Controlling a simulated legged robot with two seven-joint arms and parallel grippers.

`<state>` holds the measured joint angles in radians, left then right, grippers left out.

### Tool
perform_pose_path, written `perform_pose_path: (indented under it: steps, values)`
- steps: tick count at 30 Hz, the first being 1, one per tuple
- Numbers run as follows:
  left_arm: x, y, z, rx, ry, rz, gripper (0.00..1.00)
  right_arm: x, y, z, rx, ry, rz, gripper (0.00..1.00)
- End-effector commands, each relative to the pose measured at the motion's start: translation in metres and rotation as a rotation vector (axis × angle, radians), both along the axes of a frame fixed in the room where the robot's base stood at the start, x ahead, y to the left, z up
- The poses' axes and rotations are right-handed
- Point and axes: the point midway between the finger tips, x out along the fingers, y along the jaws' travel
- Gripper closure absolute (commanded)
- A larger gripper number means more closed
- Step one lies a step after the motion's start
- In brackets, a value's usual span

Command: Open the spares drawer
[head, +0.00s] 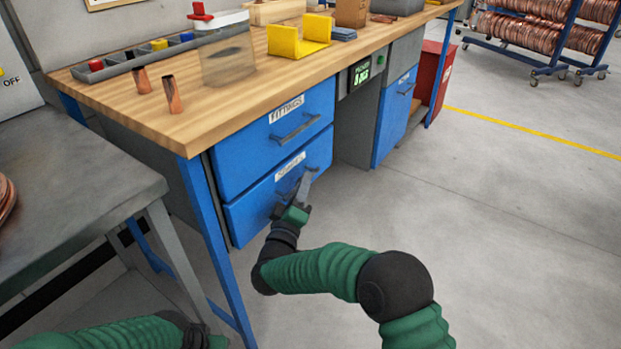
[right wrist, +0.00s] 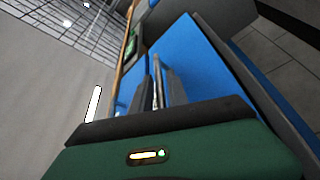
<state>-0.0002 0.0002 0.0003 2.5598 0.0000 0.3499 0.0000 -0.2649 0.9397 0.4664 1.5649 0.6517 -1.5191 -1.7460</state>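The fittings drawer (head: 272,140) above is closed. A blue cabinet door (head: 395,118) and a red cabinet (head: 432,75) stand further right. A grey metal table (head: 75,215) is at the left. The floor before the drawers is clear.

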Motion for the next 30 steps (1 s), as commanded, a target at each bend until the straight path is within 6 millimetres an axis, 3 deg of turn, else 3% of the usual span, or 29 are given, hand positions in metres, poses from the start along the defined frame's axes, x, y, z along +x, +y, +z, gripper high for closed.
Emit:
perform_pose_path:
  steps: [6, 11, 30]
  values:
    - [-0.0002, 0.0003, 0.0002, 0.000, 0.000, 0.001, 1.00, 0.0003, -0.0007, -0.0001, 0.002, 0.001, 0.000, 0.82]
    - [-0.0001, 0.0002, 0.0001, 0.000, 0.000, 0.001, 1.00, 0.0006, -0.0016, -0.0008, 0.003, 0.002, 0.000, 1.00]
    - [-0.0001, 0.0001, -0.0002, 0.000, 0.000, 0.000, 1.00, 0.0017, -0.0043, -0.0048, 0.000, 0.009, -0.006, 1.00]
